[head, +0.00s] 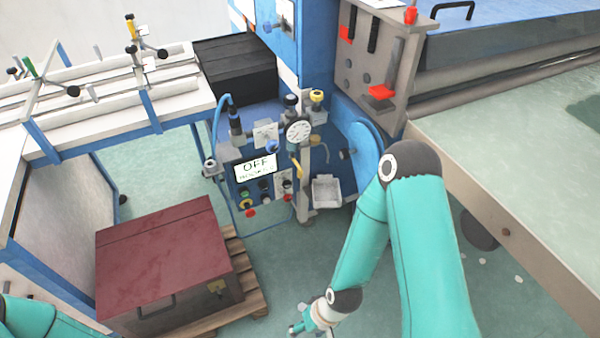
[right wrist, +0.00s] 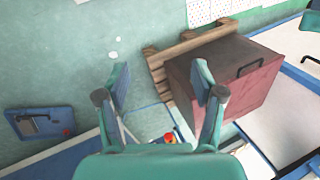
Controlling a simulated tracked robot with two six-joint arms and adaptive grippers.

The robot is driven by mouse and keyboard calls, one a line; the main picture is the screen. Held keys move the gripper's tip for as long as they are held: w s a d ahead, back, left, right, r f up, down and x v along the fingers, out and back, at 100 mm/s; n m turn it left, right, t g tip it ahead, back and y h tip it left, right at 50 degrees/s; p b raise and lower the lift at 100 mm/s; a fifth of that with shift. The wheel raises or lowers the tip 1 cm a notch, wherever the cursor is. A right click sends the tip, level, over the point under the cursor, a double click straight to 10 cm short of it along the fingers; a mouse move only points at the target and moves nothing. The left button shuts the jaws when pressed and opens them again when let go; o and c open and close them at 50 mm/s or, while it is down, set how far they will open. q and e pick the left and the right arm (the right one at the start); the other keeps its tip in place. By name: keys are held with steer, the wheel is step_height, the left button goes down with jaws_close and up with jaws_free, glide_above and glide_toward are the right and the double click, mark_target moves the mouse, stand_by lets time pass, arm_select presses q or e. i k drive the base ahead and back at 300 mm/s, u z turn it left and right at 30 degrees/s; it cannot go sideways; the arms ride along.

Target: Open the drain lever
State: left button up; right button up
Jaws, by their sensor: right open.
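A blue machine panel (head: 228,150) with a round gauge (head: 298,131) stands at the centre of the head view. A yellow lever (head: 296,168) hangs below the gauge. I cannot tell for certain which part is the drain lever. My right gripper (head: 300,328) is at the bottom edge of the head view, below and apart from the panel. In the right wrist view my right gripper (right wrist: 163,84) is open, with nothing between its fingers. My left gripper is out of view.
A dark red box (head: 165,260) on a wooden pallet (head: 242,270) stands at the lower left. A pale green table (head: 515,160) fills the right side. The green floor (head: 275,265) before the panel is clear.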

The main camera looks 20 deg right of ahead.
mark_target(299, 171)
steer(key=z, duration=0.05)
steer(key=k, duration=1)
steer(key=z, duration=0.45)
steer(key=i, duration=1.1)
steer(key=u, duration=1.1)
steer(key=i, duration=0.5)
steer(key=z, duration=0.15)
